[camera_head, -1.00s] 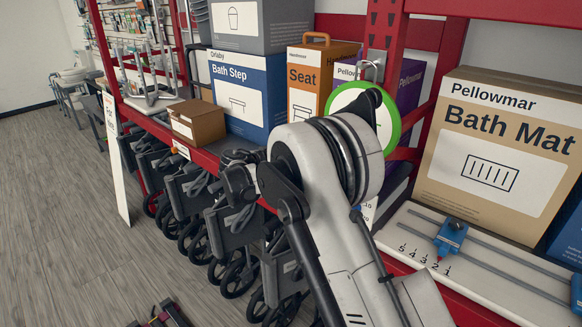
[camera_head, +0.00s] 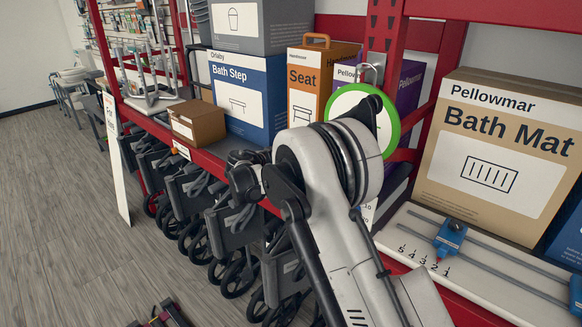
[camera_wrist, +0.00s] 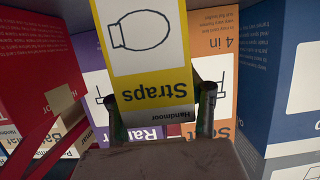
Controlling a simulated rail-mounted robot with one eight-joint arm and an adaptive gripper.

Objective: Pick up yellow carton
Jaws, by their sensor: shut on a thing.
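The carton's upper part runs out of the picture. In the head view neither the carton nor my fingers can be made out; my white arm stands in front of the shelf.
In the wrist view a red box (camera_wrist: 35,65) stands left, a blue box (camera_wrist: 283,70) right, and an orange box (camera_wrist: 215,65) behind. A brown surface (camera_wrist: 165,158) fills the bottom. In the head view, a Bath Mat box (camera_head: 490,150) and a small brown box (camera_head: 197,122) stand on shelves.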

